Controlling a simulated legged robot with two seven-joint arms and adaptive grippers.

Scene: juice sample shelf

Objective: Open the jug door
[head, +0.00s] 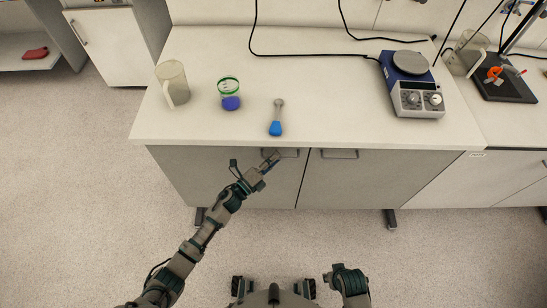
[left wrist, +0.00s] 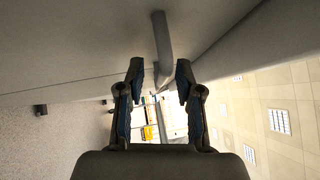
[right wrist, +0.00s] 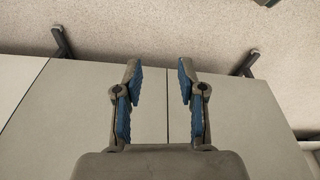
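The bench cabinet has two grey doors, a left door (head: 225,175) and a right door (head: 380,175), both flush and shut. The left door's bar handle (head: 290,153) lies beside my left gripper (head: 269,162). In the left wrist view that handle (left wrist: 162,40) runs down to the gap between the fingertips (left wrist: 157,78), which are spread apart. I cannot tell if they touch it. The right door's handle (head: 340,154) is free. My right gripper (right wrist: 160,80) is open and empty, facing the doors. A clear jug (head: 173,84) stands on the bench.
Bench legs (head: 390,218) stand below the cabinet. The floor in front is clear.

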